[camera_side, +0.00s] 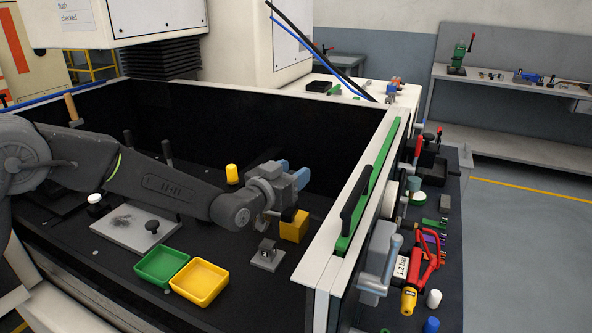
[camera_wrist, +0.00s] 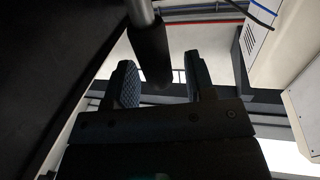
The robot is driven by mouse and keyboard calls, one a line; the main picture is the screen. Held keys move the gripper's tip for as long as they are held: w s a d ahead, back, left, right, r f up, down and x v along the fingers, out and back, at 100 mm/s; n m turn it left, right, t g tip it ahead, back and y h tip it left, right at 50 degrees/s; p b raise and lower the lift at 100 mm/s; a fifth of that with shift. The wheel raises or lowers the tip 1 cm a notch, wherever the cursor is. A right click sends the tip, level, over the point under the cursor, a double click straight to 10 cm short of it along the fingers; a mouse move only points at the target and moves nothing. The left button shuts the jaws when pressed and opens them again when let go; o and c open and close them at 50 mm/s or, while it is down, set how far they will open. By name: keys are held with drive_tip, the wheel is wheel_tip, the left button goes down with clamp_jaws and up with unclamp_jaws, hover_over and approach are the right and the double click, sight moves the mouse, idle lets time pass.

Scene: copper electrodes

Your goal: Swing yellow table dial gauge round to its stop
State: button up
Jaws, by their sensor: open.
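A yellow block (camera_side: 294,228) stands on the dark table floor near the right wall, with a dark knob (camera_side: 289,214) at its upper left. I cannot tell for sure if this is the dial gauge; no dial face shows. My gripper (camera_side: 291,173) is just above and behind the block, its blue fingers pointing right and away. In the wrist view my gripper (camera_wrist: 161,78) has its two fingers apart. A dark round grip on a grey rod (camera_wrist: 150,48) shows between them; I cannot tell whether it touches either.
A small grey bracket (camera_side: 266,255) stands in front of the block. Green (camera_side: 162,262) and yellow (camera_side: 200,282) trays lie at the front. A yellow cylinder (camera_side: 231,174) stands behind my arm. The white right wall with a green rail (camera_side: 372,190) is close to my gripper.

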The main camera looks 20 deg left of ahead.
drive_tip(key=shift+x, duration=0.85)
clamp_jaws()
